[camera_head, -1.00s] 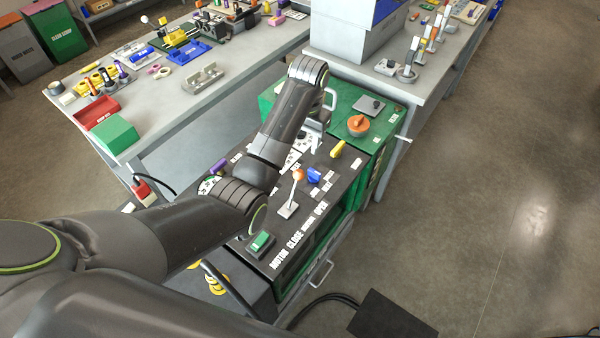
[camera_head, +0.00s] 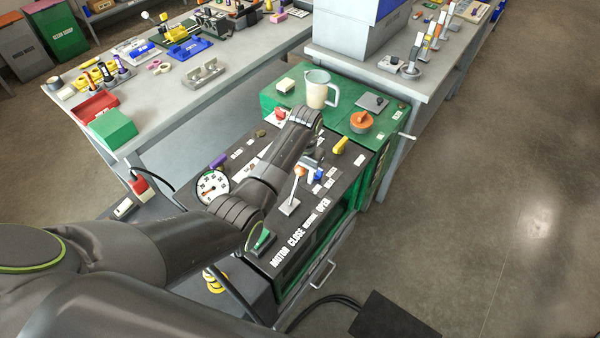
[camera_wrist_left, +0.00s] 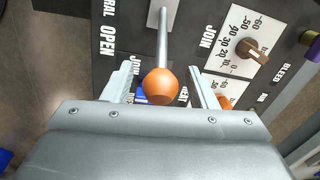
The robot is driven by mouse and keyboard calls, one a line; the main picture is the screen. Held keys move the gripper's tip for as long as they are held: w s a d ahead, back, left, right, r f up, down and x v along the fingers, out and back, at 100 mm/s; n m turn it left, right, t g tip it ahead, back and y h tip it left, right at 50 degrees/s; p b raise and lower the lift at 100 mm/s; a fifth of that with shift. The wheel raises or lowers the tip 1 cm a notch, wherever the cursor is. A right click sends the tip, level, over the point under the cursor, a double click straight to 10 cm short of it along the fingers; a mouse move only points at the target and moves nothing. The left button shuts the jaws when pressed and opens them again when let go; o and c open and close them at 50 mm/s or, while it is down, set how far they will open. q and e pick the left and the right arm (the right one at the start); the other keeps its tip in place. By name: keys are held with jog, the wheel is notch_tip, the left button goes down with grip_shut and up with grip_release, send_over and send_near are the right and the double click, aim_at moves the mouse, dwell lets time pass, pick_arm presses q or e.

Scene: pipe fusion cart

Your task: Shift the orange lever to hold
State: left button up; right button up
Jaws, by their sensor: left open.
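The orange lever (camera_head: 299,171) is a thin metal rod with an orange ball on top, rising from a grey plate on the dark cart panel. In the left wrist view its orange ball (camera_wrist_left: 160,86) lies between the two fingers, with dark gaps on both sides. My left gripper (camera_head: 306,165) is at the ball, open, its fingers partly hidden by my own wrist in the head view. In the left wrist view the open fingers of the gripper (camera_wrist_left: 162,78) straddle the knob. Contact with the ball cannot be told. I cannot make out a hold label. My right gripper is not in view.
Close by on the panel are a yellow handle (camera_head: 339,145), a green switch (camera_head: 262,240) and a round gauge (camera_head: 212,186). A brown dial (camera_wrist_left: 252,50) shows in the wrist view. A pale jug (camera_head: 318,88) and an orange knob (camera_head: 361,121) stand on the green top behind.

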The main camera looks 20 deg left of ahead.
pick_arm(q)
jog(key=shift+f, duration=0.85)
jog(key=shift+w, duration=0.1)
grip_shut()
